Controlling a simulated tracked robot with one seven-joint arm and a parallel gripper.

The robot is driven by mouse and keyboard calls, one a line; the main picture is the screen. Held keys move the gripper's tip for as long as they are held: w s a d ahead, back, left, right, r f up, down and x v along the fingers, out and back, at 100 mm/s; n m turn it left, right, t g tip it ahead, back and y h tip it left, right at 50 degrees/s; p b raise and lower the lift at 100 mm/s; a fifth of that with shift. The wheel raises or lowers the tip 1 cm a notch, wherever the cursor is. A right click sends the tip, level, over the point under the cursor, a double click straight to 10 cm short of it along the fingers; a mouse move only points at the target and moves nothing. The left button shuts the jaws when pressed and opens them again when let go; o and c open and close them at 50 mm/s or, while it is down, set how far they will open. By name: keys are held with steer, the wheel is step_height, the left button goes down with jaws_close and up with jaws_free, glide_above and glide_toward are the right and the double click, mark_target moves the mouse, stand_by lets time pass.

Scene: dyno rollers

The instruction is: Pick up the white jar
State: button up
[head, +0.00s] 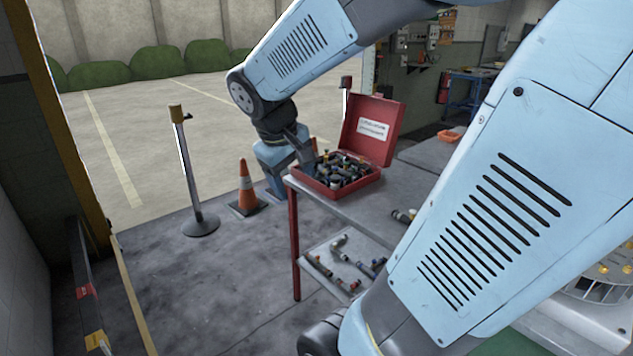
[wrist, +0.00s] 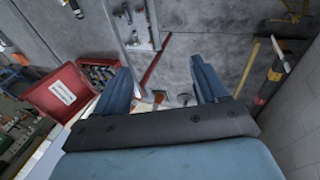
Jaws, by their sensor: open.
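I cannot make out a white jar in either view. My gripper (wrist: 160,68) is open, with its two blue fingers apart and nothing visible held between them. In the head view my gripper (head: 278,168) hangs beside the near left end of the grey bench (head: 345,207), left of the open red case. It partly hides what lies behind it.
The red case (head: 374,132) has its lid up and holds several dark fittings. Pipe pieces (head: 340,272) lie on the lower shelf. An orange cone (head: 246,187) and a post (head: 188,165) stand left of the bench.

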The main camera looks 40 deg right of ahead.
steer(key=w+d+f+n+g+h, duration=0.2)
steer(key=w+d+f+h, duration=0.15)
steer(key=d, duration=0.25)
steer(key=w+d+f+n+g+h, duration=0.2)
steer(key=w+d+f, duration=0.1)
steer(key=w+d, duration=0.3)
steer(key=n+t+h, duration=0.8)
steer(key=n, duration=0.8)
glide_toward(338, 176)
steer(key=shift+y, duration=0.25)
steer(key=x, duration=0.4)
steer(key=shift+w+d+f, duration=0.15)
steer(key=shift+w+f, duration=0.05)
steer(key=shift+w, duration=0.1)
steer(key=shift+r+x, duration=0.15)
steer(key=shift+x, duration=1.35)
steer(key=shift+r+x, duration=0.1)
steer(key=shift+x, duration=1.4)
steer(key=c, duration=1.1)
